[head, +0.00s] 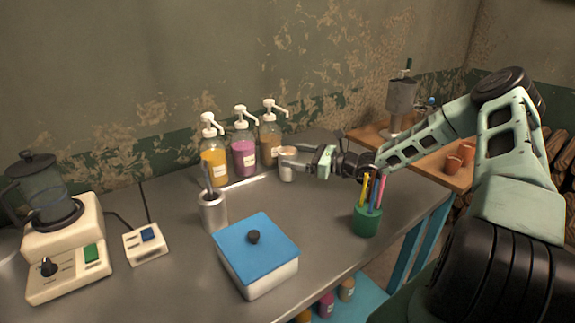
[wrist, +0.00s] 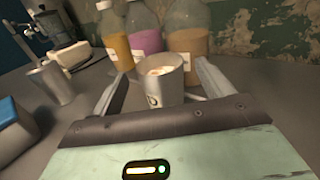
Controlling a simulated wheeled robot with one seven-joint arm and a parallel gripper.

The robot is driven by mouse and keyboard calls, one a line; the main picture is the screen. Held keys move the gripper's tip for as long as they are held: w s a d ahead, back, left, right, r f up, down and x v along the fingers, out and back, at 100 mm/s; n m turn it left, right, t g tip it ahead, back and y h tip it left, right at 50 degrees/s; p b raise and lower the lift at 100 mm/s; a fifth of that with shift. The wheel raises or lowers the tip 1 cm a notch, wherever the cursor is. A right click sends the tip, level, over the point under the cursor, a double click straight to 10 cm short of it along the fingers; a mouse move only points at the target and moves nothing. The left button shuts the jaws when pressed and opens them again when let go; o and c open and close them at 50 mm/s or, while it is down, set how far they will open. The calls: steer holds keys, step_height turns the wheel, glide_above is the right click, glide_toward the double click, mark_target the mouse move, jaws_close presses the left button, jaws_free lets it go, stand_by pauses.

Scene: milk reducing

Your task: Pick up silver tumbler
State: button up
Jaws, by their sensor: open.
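A small silver tumbler (head: 287,170) with something pale inside stands upright on the grey table, in front of the pump bottles. In the wrist view the tumbler (wrist: 158,82) sits between the two fingers, with gaps on both sides. My gripper (head: 292,159) is open around it, reaching in from the right; it also shows in the wrist view (wrist: 160,88). The fingers hide part of the tumbler in the head view.
Pump bottles with orange (head: 214,165), purple (head: 244,157) and brown (head: 270,143) liquid stand close behind the tumbler. A blue-lidded box (head: 257,253), a blender (head: 62,240) and a green straw holder (head: 366,221) stand on the table (head: 180,275).

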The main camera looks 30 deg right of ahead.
steer(key=shift+x, duration=1.5)
steer(key=c, duration=1.3)
steer(key=shift+r, duration=0.1)
